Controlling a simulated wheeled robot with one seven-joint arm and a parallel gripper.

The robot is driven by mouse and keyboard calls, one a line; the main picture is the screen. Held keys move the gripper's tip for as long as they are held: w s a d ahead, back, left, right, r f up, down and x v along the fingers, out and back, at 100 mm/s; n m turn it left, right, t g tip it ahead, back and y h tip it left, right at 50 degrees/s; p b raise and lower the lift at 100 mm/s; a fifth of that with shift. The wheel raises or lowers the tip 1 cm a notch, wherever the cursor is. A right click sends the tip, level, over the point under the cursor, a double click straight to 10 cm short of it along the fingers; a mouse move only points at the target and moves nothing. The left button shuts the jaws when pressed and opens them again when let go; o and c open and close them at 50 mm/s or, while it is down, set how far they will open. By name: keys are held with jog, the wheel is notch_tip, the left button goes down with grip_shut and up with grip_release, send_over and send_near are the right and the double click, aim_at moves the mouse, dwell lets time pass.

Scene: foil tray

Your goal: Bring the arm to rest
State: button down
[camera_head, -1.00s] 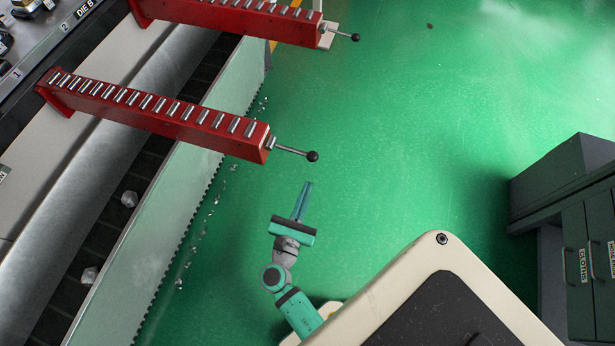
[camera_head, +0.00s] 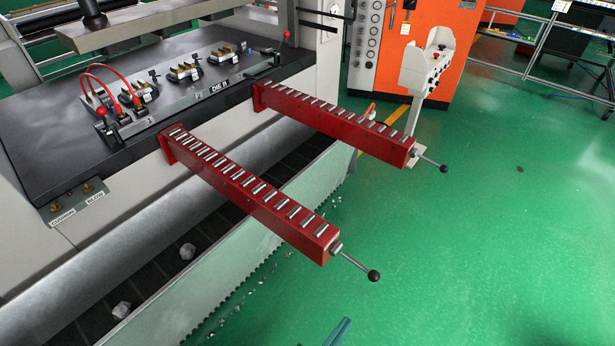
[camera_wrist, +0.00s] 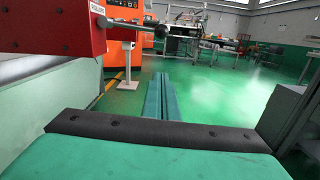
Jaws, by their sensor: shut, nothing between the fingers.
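My gripper (camera_head: 339,331) shows only as teal fingertips at the bottom edge of the head view; the rest of the arm is out of that frame. In the wrist view its two teal fingers (camera_wrist: 160,98) lie together, shut and empty, pointing out over the green floor. The fingers are apart from everything around them. The nearer red roller arm (camera_head: 250,200) ends in a rod with a black ball, above and right of the fingertips in the head view. In the wrist view a red block (camera_wrist: 60,28) stands at upper left.
A second red roller arm (camera_head: 335,122) reaches out farther back. A toothed pale chute wall (camera_head: 215,290) runs beside the press, with crumpled foil pieces (camera_head: 188,251) in the dark channel. A grey cabinet edge (camera_wrist: 296,125) is at right in the wrist view. Green floor (camera_head: 480,250) is open at right.

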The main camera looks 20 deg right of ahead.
jog(key=s+a+f+m+y, duration=0.8)
jog(key=a+f+y, duration=0.1)
jog(key=a+y, duration=0.15)
jog(key=s+a+r+m+t+y, duration=0.2)
jog(key=s+a+r+m, duration=0.1)
jog(key=r+m, duration=0.5)
jog(key=s+a+r+m+t+y, duration=0.2)
jog(key=a+r+m+t+y, duration=0.1)
jog(key=r+m, duration=0.5)
notch_tip(320, 180, up, 3)
jog(key=shift+s+a+f, duration=0.1)
jog(key=shift+s+a, duration=0.3)
jog(key=shift+a, duration=0.35)
